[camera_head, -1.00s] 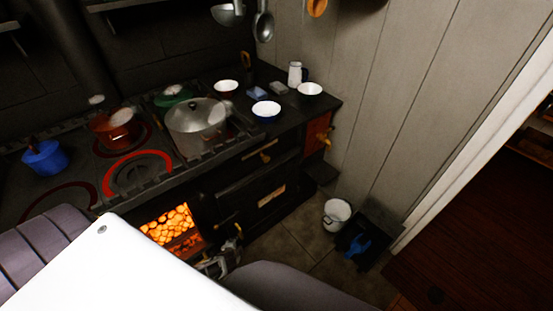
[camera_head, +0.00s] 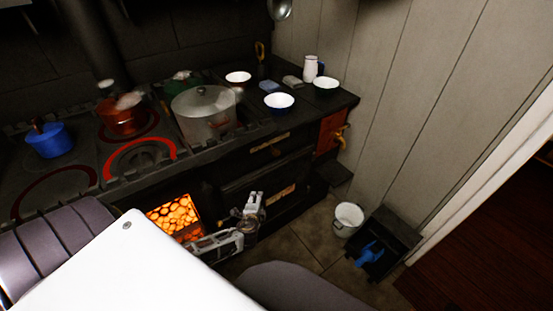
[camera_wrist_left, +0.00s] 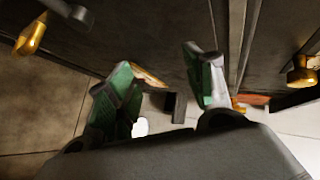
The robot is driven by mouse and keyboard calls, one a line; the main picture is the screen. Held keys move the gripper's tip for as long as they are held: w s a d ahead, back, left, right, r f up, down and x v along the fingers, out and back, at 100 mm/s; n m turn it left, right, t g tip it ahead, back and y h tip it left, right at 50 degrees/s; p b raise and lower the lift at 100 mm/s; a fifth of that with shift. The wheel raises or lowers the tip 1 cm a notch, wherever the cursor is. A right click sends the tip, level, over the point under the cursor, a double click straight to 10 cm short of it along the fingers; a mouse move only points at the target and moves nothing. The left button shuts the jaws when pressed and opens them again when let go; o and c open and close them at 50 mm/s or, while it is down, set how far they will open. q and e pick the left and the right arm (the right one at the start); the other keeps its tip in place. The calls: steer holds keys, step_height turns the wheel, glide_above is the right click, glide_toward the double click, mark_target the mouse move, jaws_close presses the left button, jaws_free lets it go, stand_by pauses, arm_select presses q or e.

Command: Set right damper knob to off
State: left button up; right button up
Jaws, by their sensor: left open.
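The black stove front carries brass fittings. A brass handle (camera_head: 272,149) sits above the oven door, and a brass tap-like fitting (camera_head: 341,134) sits on the orange panel at the right end. I cannot tell for sure which fitting is the right damper knob, or its setting. My left gripper (camera_head: 254,200) is in front of the oven door, apart from the fittings. In the left wrist view its green-padded fingers (camera_wrist_left: 164,88) are spread with nothing held between them. That view also shows a brass knob (camera_wrist_left: 31,36) at upper left and another (camera_wrist_left: 301,75) at right. My right gripper is out of view.
An open firebox (camera_head: 172,214) glows left of my gripper. Pots, including a large grey pot (camera_head: 203,112) and a blue pot (camera_head: 45,139), stand on the stove top. A white bucket (camera_head: 347,217) and a black box (camera_head: 402,233) with a blue scoop stand on the floor at right.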

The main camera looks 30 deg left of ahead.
arm_select(q)
steer(key=w+d+r+m+t+b, duration=0.1)
steer(key=w+d+r+t+b, duration=0.15)
steer(key=r, duration=0.65)
steer(key=t+b, duration=0.3)
glide_toward(276, 155)
steer(key=v, duration=0.3)
steer(key=shift+w+d+f+m+y, duration=0.15)
steer(key=shift+w+f+m+y, duration=0.1)
steer(key=shift+m+y, duration=0.15)
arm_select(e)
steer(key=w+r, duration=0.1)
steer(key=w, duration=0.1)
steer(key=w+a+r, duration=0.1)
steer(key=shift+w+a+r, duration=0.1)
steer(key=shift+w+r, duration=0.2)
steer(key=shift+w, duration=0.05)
arm_select(q)
steer(key=shift+w, duration=0.2)
steer(key=b+x, duration=0.1)
steer(key=x, duration=0.6)
steer(key=shift+w, duration=0.15)
steer(key=shift+x, duration=3.05)
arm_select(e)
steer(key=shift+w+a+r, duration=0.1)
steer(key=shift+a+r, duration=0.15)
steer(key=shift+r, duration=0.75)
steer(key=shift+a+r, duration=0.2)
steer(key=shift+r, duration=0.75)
